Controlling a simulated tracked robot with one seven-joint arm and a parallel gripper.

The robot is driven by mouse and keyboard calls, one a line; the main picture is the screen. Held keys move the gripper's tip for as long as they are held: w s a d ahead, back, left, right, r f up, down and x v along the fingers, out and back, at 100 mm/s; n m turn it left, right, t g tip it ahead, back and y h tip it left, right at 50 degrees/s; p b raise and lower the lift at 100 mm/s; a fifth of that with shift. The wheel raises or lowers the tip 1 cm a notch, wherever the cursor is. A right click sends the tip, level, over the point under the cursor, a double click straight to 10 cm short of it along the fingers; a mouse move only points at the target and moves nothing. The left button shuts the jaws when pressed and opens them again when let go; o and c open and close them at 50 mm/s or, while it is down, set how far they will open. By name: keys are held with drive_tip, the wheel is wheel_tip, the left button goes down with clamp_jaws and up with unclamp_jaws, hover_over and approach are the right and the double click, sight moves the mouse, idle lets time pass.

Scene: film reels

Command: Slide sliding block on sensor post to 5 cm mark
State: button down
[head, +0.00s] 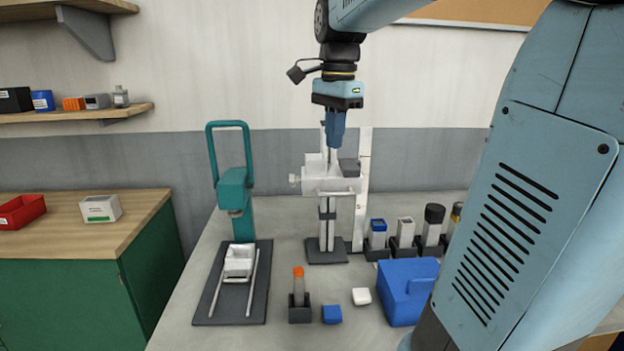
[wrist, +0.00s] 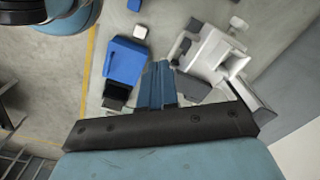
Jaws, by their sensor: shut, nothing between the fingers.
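The sensor post stands upright on a dark base (head: 327,252) in the head view. A white sliding block (head: 318,180) with a side knob and a front bar sits on its upper part. A tall pale scale strip (head: 362,185) stands just right of the post; its marks are too small to read. My gripper (head: 335,146) points down, shut and empty, at the top of the post, above the block. I cannot tell if it touches anything. In the wrist view the shut fingers (wrist: 158,66) are left of the white block (wrist: 212,48).
A teal press (head: 236,190) stands left of the post. A blue box (head: 405,290), an orange-capped tube in a holder (head: 299,296), a blue cap (head: 332,314) and a white cap (head: 361,296) lie in front. Several containers (head: 404,236) stand to the right.

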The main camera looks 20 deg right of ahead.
sight(332, 176)
drive_tip(key=w+d+r+m+g, duration=0.2)
drive_tip(key=w+d+m, duration=0.2)
drive_tip(key=w+m, duration=0.3)
wheel_tip(332, 176, down, 14)
drive_tip(key=s+a, duration=0.1)
drive_tip(key=s, duration=0.1)
drive_tip(key=shift+s, duration=0.2)
